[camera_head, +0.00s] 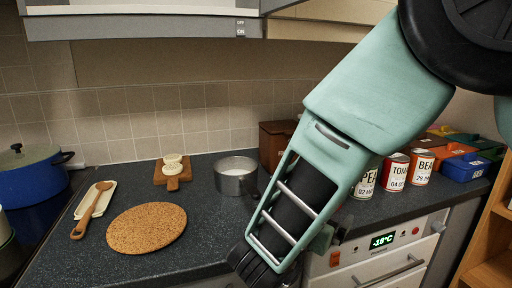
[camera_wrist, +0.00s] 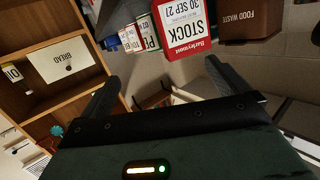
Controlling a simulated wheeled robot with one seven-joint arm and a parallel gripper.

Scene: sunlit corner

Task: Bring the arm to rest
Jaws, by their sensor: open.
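My arm (camera_head: 375,95) comes in from the upper right of the head view and reaches down over the front edge of the counter. My gripper (camera_wrist: 160,72) shows in the wrist view with its two dark fingers spread apart and nothing held between them. In the head view only the dark end of the arm shows at the bottom, and the fingertips are not clear. A red and white carton labelled STOCK (camera_wrist: 185,28) appears beyond the fingers in the wrist view, apart from them as far as I can tell.
On the counter (camera_head: 205,215) are a cork mat (camera_head: 146,228), a wooden spoon (camera_head: 92,212), a grey saucepan (camera_head: 236,180), labelled cans (camera_head: 395,172) and a blue container (camera_head: 463,168). A blue pot (camera_head: 30,174) stands left. A wooden shelf (camera_wrist: 50,48) and food waste bin (camera_wrist: 250,18) show in the wrist view.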

